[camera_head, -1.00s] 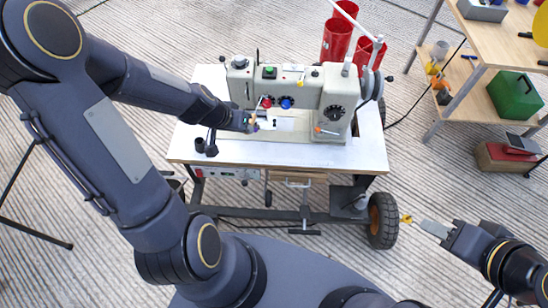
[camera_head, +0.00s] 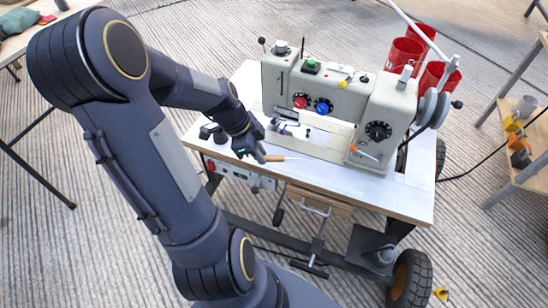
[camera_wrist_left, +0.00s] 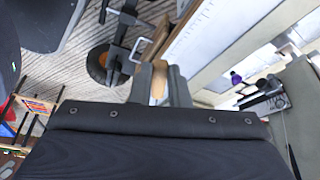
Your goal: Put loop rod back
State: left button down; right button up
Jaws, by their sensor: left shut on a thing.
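In the head view my left gripper (camera_head: 258,153) is shut on the loop rod (camera_head: 274,158). The rod shows a tan wooden handle with a thin pale shaft running to the right, low over the front of the white tabletop. I cannot tell whether it touches the top. In the left wrist view the wooden handle (camera_wrist_left: 158,83) sits between the two dark fingers (camera_wrist_left: 160,82); most of the rod is hidden there. The rod's loop end is too small to make out. My right gripper is not in view.
The sewing machine (camera_head: 335,92) stands on a wheeled table (camera_head: 385,191), just behind the gripper. Small dark cups (camera_head: 212,132) stand left of the gripper. Red bins (camera_head: 404,57) are behind the table. A shelf (camera_head: 525,150) stands at the right. The table's front right top is clear.

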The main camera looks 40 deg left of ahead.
pick_arm(q)
jog(key=w+a+f+b, duration=0.1)
jog(key=w+f, duration=0.1)
jog(key=w+a+f, duration=0.1)
jog(key=w+f, duration=0.1)
jog(key=w, duration=0.1)
jog(key=w+a+f+b, duration=0.1)
jog(key=w+f, duration=0.1)
jog(key=f, duration=0.1)
jog(key=shift+w+b, duration=0.2)
jog(key=shift+b, duration=0.15)
jog(key=f, duration=0.1)
jog(key=f+b, duration=0.2)
jog(key=shift+w+a+f, duration=0.1)
jog(key=shift+w+f, duration=0.15)
jog(key=shift+f, duration=0.15)
jog(key=shift+r, duration=0.15)
jog(key=shift+f, duration=0.25)
jog(key=c, duration=1.4)
grip_release()
jog(key=shift+r, duration=0.1)
